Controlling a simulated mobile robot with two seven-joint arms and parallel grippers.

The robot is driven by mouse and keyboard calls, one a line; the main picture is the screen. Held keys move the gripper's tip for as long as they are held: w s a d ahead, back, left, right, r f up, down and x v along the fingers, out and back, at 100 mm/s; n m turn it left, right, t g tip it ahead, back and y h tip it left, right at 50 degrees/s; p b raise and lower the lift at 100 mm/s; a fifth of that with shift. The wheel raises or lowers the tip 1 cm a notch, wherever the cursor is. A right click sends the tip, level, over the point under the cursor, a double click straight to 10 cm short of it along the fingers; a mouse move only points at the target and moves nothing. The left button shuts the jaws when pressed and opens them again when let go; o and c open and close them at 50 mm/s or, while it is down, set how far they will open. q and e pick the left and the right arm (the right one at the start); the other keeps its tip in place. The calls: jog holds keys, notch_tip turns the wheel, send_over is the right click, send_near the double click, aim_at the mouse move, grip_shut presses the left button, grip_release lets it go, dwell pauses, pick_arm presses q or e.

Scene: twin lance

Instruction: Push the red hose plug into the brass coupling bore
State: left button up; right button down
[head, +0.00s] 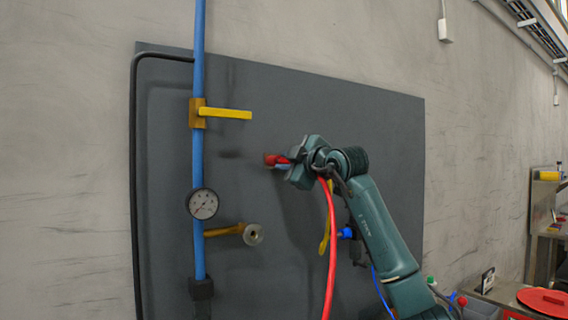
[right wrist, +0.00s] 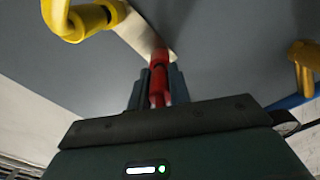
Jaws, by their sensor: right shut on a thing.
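My right gripper (head: 283,165) is shut on the red hose plug (head: 271,159), which sticks out to the left of the fingers in the head view. The right wrist view shows the red plug (right wrist: 159,60) between the two fingers of my right gripper (right wrist: 160,88). The red hose (head: 331,245) hangs down from the gripper. The brass coupling (head: 228,230) ends in a pale round face (head: 253,235) with a dark centre. In the head view the plug is above and slightly right of this face, apart from it. My left gripper is not in view.
A blue pipe (head: 198,155) with a yellow valve handle (head: 225,113) and a gauge (head: 203,204) stands before the grey panel (head: 385,130). A yellow hook (head: 325,238) is below my right arm. A red round lid (head: 545,301) sits at lower right.

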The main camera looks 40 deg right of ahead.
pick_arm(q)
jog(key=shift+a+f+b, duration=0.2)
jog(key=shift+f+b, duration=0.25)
pick_arm(e)
jog(key=shift+s, duration=0.65)
